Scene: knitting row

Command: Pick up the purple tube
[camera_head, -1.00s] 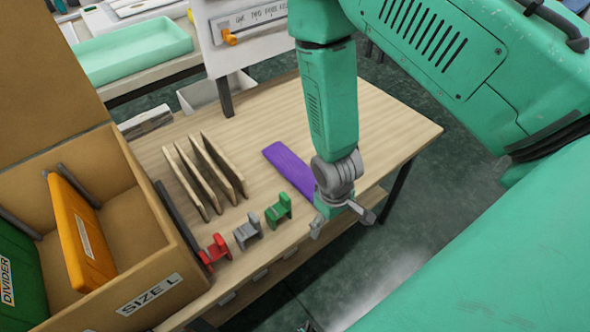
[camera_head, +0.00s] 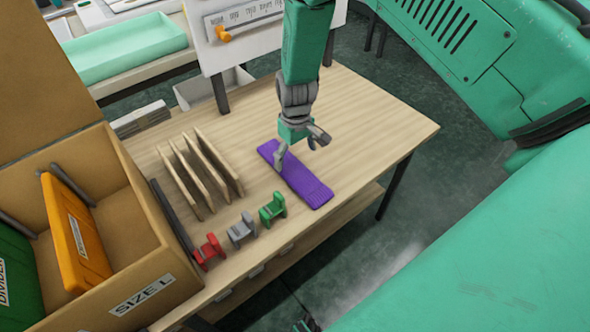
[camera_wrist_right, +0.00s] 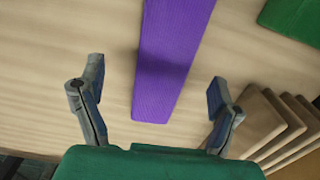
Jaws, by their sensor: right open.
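The purple tube (camera_head: 301,182) lies flat on the wooden table and looks like a long ribbed knitted strip. My right gripper (camera_head: 299,150) is open above its far half, with one finger overlapping the strip in the head view. In the right wrist view the purple tube (camera_wrist_right: 168,60) runs from the top edge down to between the open fingers of my right gripper (camera_wrist_right: 155,95). Its near end lies between the fingertips and nothing is gripped. Bare table shows on both sides of it. My left gripper is not in view.
Wooden slats (camera_head: 200,170) stand left of the tube. Red (camera_head: 209,250), grey (camera_head: 241,230) and green (camera_head: 272,208) small holders line the near table edge. A cardboard box (camera_head: 150,262) with dividers is at left. The table (camera_head: 375,130) is clear to the right.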

